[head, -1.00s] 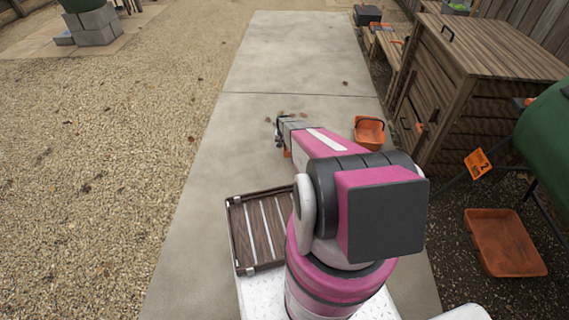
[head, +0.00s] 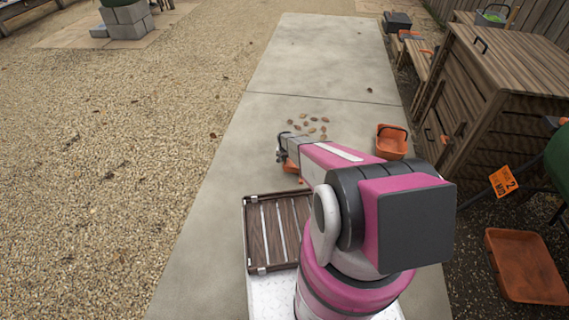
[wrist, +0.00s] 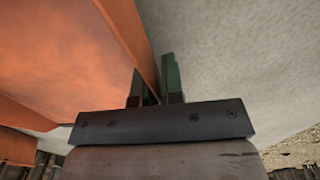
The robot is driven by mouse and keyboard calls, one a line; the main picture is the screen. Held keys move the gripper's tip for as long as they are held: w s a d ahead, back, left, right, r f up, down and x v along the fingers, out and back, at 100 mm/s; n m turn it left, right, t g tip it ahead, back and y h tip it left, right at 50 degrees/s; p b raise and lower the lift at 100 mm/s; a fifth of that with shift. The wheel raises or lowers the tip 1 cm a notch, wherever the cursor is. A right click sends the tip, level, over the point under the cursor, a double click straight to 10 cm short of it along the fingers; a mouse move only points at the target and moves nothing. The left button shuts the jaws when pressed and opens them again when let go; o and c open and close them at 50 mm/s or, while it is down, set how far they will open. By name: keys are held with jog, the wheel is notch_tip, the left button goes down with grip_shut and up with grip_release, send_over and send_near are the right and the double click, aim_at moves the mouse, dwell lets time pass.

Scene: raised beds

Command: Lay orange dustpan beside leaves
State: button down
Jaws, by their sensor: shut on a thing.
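My gripper (wrist: 158,88) is shut on the edge of the orange dustpan (wrist: 70,60), which fills the left of the wrist view. In the head view, my gripper (head: 281,150) hangs over the concrete path, and a small part of the dustpan (head: 291,166) shows below it. The rest of the dustpan is hidden by my arm. I cannot tell whether it touches the path. The brown leaves (head: 312,125) lie scattered on the path, just beyond and to the right of my gripper.
An orange basket with a dark handle (head: 391,142) stands right of the leaves. A wooden cabinet (head: 490,95) borders the path on the right. An orange tray (head: 525,265) lies at the lower right. A slatted wooden tray (head: 277,230) sits by my base. The path left of the leaves is clear.

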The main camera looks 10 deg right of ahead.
jog(key=shift+f, duration=1.7)
jog(key=c, duration=1.2)
grip_release()
jog(key=shift+c, duration=0.2)
notch_tip(320, 180, up, 12)
jog(key=shift+f, duration=0.15)
jog(key=s+r+n, duration=0.1)
jog(key=s+r, duration=1.7)
jog(key=r, duration=0.3)
jog(key=s+r+n, duration=0.2)
jog(key=s+r, duration=1.7)
jog(key=r, duration=0.3)
jog(key=shift+s+n, duration=0.15)
jog(key=shift+n, duration=0.15)
